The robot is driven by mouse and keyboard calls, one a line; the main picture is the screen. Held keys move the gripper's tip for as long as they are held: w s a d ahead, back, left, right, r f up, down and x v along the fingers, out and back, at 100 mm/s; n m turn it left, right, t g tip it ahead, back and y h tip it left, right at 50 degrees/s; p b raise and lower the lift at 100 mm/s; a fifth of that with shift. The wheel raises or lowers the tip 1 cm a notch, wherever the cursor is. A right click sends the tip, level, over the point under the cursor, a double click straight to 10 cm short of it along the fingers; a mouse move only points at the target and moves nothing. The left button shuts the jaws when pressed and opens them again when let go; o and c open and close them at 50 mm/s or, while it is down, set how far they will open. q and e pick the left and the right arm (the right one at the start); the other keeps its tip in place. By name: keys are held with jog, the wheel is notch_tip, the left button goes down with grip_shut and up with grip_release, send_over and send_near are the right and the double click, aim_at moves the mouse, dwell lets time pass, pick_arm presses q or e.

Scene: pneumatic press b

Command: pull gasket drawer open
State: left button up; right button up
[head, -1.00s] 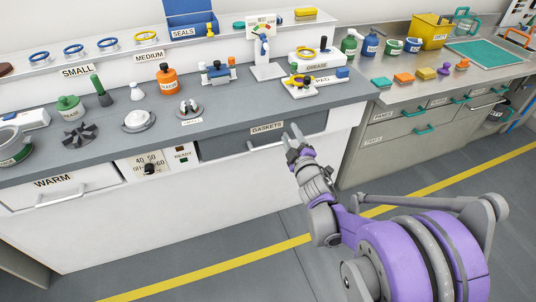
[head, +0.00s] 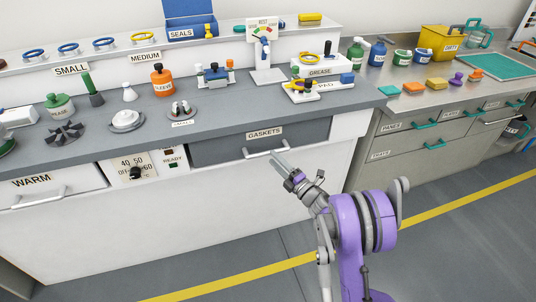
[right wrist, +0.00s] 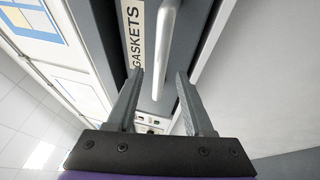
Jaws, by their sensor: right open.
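The gasket drawer (head: 222,147) is a dark grey front labelled GASKETS, set under the counter in the middle of the head view, and it looks closed. Its light bar handle (head: 266,152) runs along the front below the label. My right gripper (head: 278,163) is just below and in front of the handle. In the right wrist view the two grey fingers (right wrist: 161,88) are apart, and the handle (right wrist: 165,45) lies ahead, partly between the fingertips; I see no grip on it. My left gripper is out of view.
A WARM drawer (head: 60,180) with its own handle and a dial panel (head: 133,171) are to the left. The counter (head: 215,115) above holds several bottles and parts. A grey cabinet (head: 385,158) stands at right. The floor in front is clear.

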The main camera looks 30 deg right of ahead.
aim_at(268, 153)
jog(key=shift+x, duration=2.1)
grip_shut()
